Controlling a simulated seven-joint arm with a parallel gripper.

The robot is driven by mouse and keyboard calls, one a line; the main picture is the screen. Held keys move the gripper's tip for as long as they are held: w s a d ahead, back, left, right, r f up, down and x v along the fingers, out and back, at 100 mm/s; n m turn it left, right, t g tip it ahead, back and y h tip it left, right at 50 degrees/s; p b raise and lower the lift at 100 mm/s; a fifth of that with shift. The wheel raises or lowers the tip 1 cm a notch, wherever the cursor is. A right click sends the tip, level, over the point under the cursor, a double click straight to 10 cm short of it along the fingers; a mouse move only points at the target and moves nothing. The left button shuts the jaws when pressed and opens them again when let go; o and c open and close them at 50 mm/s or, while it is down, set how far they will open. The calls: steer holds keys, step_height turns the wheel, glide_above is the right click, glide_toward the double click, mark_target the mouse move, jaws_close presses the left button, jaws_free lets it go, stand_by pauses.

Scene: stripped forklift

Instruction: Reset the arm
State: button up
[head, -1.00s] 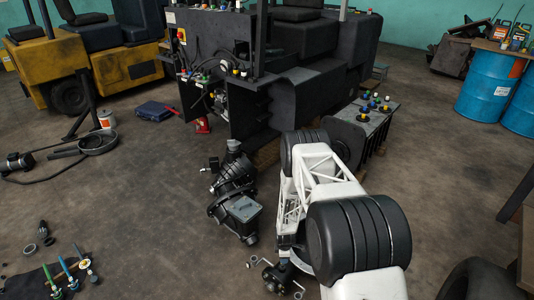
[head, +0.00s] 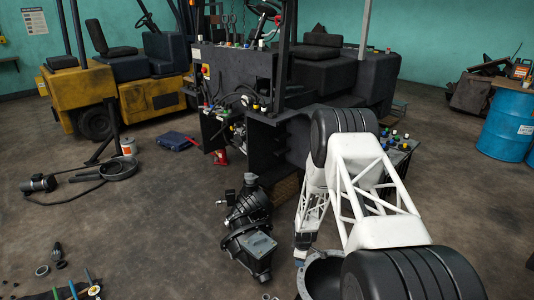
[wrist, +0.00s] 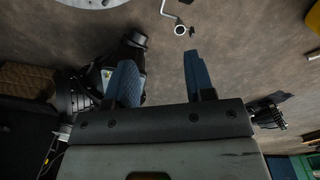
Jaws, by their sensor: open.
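My gripper shows in the wrist view (wrist: 158,80) with two blue fingers spread apart and only floor between them. In the head view my white arm reaches out at the right of centre, and the fingers there cannot be made out. A black motor unit with a grey box (head: 250,235) stands on the floor left of my arm. The dark stripped forklift (head: 235,85) stands behind it, with an open front and cables showing.
A yellow forklift (head: 85,95) stands at the back left. A blue barrel (head: 507,125) is at the right. A black pan (head: 118,168), a blue case (head: 173,140) and tools (head: 88,285) lie on the floor at left.

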steer(key=s+d+r+m, duration=0.1)
steer(key=s+r+m, duration=0.1)
steer(key=r, duration=1)
steer(key=s+r+m, duration=0.1)
steer(key=s+r, duration=0.1)
steer(key=r, duration=1.1)
steer(key=s+r+m+t, duration=0.1)
steer(key=s+r+m, duration=0.1)
steer(key=s+r, duration=0.55)
steer(key=s+r+m, duration=0.2)
steer(key=s+r, duration=0.2)
steer(key=r, duration=0.7)
steer(key=s+d+r+m, duration=0.2)
steer(key=s+r+m, duration=0.2)
steer(key=s+r, duration=1.1)
steer(key=s+r+m+t, duration=0.1)
steer(key=s+r+m, duration=0.1)
steer(key=s, duration=1.9)
steer(key=shift+m, duration=0.7)
